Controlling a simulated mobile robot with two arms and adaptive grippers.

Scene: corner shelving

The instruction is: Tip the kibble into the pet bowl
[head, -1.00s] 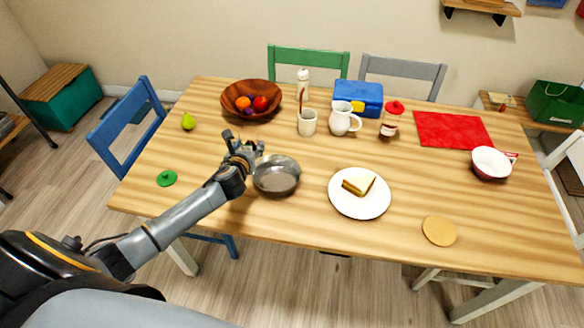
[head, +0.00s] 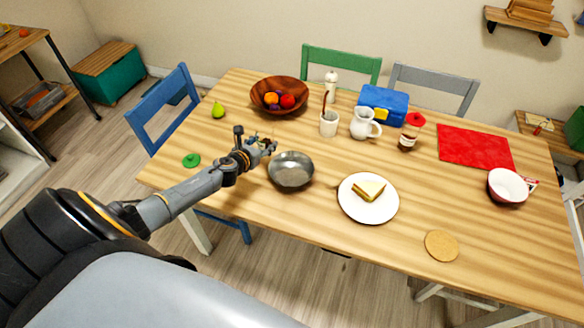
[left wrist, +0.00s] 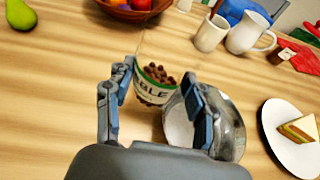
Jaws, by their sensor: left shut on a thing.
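The pet bowl is a round grey metal bowl (head: 291,170) at the table's near left; its inside looks empty in the head view. My left gripper (head: 265,147) is just to the bowl's upper left. My right gripper is not in view.
A plate (head: 369,208) with a sandwich stands right of the bowl. A cup (head: 329,124), a pitcher (head: 362,123) and a wooden fruit bowl (head: 259,97) stand behind. A green lid (head: 191,160) lies at left.

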